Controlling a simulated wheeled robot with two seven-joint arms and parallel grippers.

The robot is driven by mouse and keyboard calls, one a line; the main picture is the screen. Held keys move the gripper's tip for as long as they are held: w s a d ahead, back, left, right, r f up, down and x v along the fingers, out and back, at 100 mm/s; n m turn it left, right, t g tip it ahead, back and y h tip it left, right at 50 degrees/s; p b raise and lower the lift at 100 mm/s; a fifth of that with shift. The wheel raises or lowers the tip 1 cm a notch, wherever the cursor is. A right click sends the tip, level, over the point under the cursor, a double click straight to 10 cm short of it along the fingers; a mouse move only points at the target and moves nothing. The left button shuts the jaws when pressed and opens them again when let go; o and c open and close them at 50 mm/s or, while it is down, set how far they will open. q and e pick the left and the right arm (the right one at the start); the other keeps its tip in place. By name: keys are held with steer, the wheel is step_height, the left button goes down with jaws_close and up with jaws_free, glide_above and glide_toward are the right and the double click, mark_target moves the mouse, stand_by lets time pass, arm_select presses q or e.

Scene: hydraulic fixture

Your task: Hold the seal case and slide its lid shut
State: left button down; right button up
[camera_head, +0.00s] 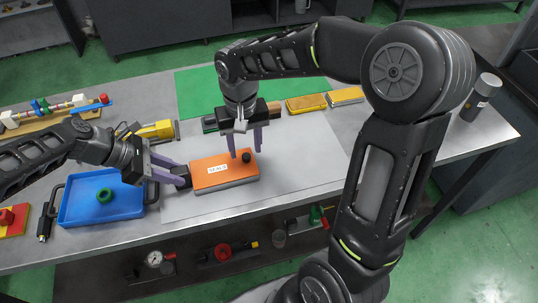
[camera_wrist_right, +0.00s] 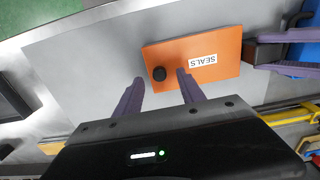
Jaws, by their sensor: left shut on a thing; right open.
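The seal case (camera_head: 225,185) lies flat on a grey mat at the table's front, its orange lid (camera_head: 210,178) labelled SEALS on top. A black knob (camera_head: 246,157) stands near the lid's right end; it also shows in the right wrist view (camera_wrist_right: 159,73). My left gripper (camera_head: 184,176) is shut on a dark block at the case's left end, also seen in the right wrist view (camera_wrist_right: 272,51). My right gripper (camera_head: 245,150) points down, open, with its fingertips on either side of the knob. I cannot tell whether they touch it. The case's inside is hidden.
A blue tray (camera_head: 75,211) with a green ring (camera_head: 105,196) stands to the left. An orange-yellow box (camera_head: 306,104) and a yellow box (camera_head: 346,96) lie behind the case. A dark cylinder (camera_head: 481,97) stands far right. The mat right of the case is clear.

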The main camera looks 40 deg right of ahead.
step_height(320, 180, up, 9)
steer(key=shift+r, duration=0.2)
stand_by(0.8)
arm_select(q)
steer(key=c, duration=1)
jaws_free()
steer(key=v, duration=1.2)
